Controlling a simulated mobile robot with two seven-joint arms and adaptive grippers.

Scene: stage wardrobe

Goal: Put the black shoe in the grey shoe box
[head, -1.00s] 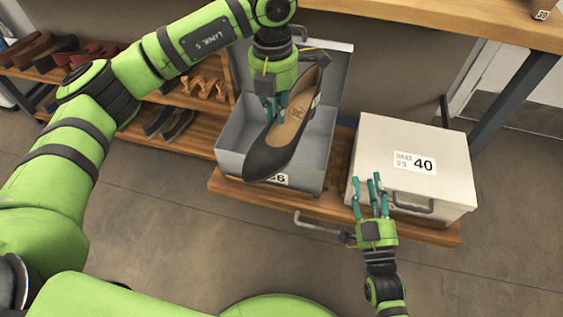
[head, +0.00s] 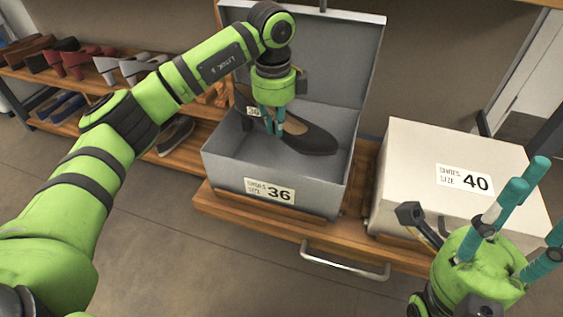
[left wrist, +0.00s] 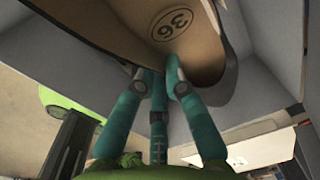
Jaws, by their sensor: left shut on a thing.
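The black shoe (head: 308,139) has a tan inside. It is within the open grey shoe box (head: 222,172), toe to the right and heel to the left. The box is labelled 36 and its lid (head: 335,60) stands up at the back. My left gripper (head: 270,125) is shut on the shoe, reaching down into the box. In the left wrist view the shoe (left wrist: 225,20) shows a 36 mark above the fingers (left wrist: 158,85). I cannot tell whether the shoe touches the box floor. My right gripper (head: 515,215) is open and empty at the lower right.
A closed white box (head: 410,165) labelled 40 stands to the right of the grey box, behind my right gripper. Both stand on a wooden shelf (head: 260,225) with a metal handle (head: 345,265). Several other shoes sit on racks (head: 100,85) at the left.

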